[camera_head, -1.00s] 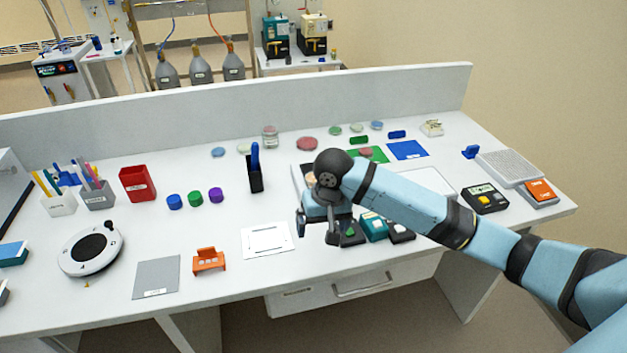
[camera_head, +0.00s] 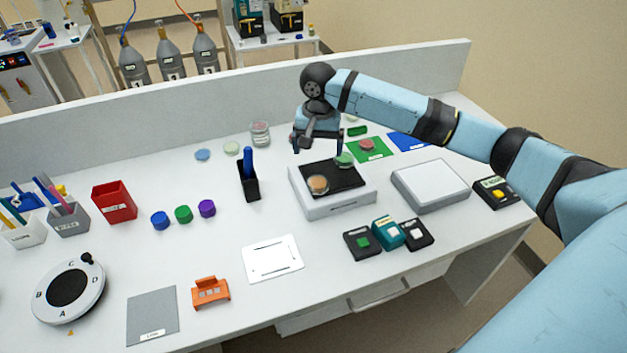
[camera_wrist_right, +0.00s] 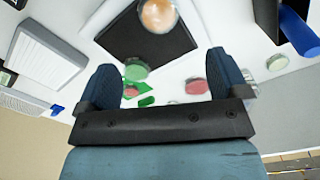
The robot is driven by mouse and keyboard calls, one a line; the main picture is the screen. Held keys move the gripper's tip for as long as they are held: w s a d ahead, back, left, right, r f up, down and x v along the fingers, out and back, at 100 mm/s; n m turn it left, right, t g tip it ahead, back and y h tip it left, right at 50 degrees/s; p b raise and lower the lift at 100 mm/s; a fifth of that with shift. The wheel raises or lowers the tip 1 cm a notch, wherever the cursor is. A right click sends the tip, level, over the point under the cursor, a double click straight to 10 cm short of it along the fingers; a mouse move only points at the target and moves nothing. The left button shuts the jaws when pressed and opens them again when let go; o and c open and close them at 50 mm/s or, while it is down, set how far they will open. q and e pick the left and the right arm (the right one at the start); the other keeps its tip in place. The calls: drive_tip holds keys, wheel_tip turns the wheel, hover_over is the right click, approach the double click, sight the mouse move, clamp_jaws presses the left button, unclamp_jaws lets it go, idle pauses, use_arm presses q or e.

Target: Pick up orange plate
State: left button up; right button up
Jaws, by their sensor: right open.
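The orange plate (camera_head: 318,184) is a small round dish lying on the black pad of a white box-shaped device (camera_head: 332,206). It also shows at the top edge of the right wrist view (camera_wrist_right: 158,14), partly cut off. A green dish (camera_head: 344,160) lies at the pad's far right corner. My right gripper (camera_head: 317,148) is open and empty, fingers pointing down, behind and above the orange plate and apart from it. In the wrist view its two fingers (camera_wrist_right: 163,85) are spread wide. My left gripper is not in view.
A black holder with a blue item (camera_head: 249,184) stands left of the device. Three switch boxes (camera_head: 388,233) sit in front of it. A grey-topped block (camera_head: 430,186) stands at right. A red dish (camera_head: 367,145) lies on a green mat behind. The back wall (camera_head: 220,94) borders the bench.

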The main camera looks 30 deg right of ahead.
hover_over(317, 180)
wheel_tip(317, 180, down, 4)
drive_tip(key=shift+s+d+f, duration=0.1)
drive_tip(key=shift+d+f, duration=0.05)
drive_tip(key=shift+f, duration=0.65)
wheel_tip(317, 180, down, 5)
drive_tip(key=shift+r+p, duration=0.1)
drive_tip(key=shift+p, duration=0.35)
drive_tip(key=c, duration=1)
